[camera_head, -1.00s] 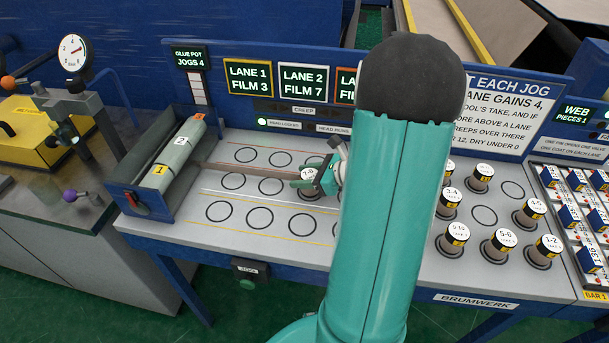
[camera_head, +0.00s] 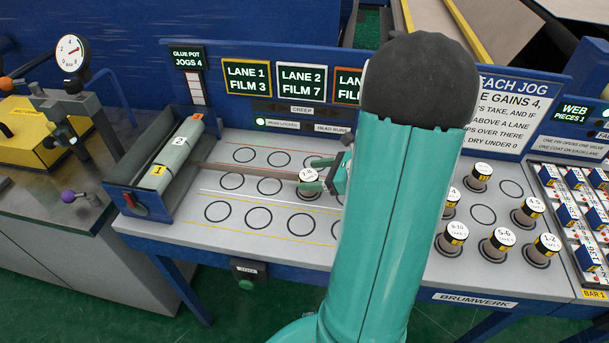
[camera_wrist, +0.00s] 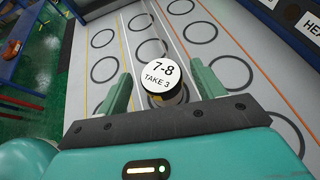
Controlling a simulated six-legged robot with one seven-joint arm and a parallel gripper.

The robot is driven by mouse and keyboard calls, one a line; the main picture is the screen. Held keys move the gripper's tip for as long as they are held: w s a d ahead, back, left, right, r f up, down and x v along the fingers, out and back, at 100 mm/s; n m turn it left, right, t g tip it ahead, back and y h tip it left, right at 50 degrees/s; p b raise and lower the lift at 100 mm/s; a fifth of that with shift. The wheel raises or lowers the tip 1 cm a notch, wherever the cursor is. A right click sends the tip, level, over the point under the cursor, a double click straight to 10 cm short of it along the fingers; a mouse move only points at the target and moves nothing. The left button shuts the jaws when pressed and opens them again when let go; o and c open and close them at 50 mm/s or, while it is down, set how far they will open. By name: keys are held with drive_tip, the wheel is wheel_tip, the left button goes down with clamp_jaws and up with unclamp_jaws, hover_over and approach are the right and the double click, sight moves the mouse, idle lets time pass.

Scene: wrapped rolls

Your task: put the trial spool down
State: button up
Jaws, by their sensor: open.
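The trial spool (camera_wrist: 152,66) has a white top reading "7-8 TAKE 3" and stands on the board of ringed spots. In the head view the spool (camera_head: 308,176) is partly hidden by my gripper and arm. My gripper (camera_wrist: 158,88) is open, one finger on each side of the spool, with a gap visible at both sides in the wrist view. In the head view my gripper (camera_head: 316,174) reaches in from the right at the spool. The spool appears upright on a ringed spot in the middle row.
Several empty rings lie left of the spool on the board (camera_head: 190,232). A blue tray (camera_head: 116,194) with a wrapped roll (camera_head: 176,152) stands at the left. Several labelled spools, one marked 5-6 (camera_head: 498,244), stand right of my arm. Lane signs (camera_head: 247,77) stand behind.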

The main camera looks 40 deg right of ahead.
drive_tip(key=v, duration=0.8)
drive_tip(key=w+a+r+n+g, duration=0.1)
drive_tip(key=a+r+n+g, duration=0.25)
drive_tip(key=a+n, duration=0.5)
drive_tip(key=w+a+r+n+g, duration=0.15)
drive_tip(key=a+n+g, duration=0.35)
drive_tip(key=a, duration=0.6)
drive_tip(key=s+a+r+n+t+h, duration=0.1)
drive_tip(key=s+a+r+n+h, duration=0.1)
drive_tip(key=a+n, duration=0.3)
drive_tip(key=s+a+r+n+t+h, duration=0.1)
drive_tip(key=a+r+n, duration=0.4)
drive_tip(key=n, duration=0.7)
drive_tip(key=s+a+h, duration=0.1)
drive_tip(key=h, duration=0.1)
drive_tip(key=shift+s+h, duration=0.3)
drive_tip(key=shift+s, duration=0.05)
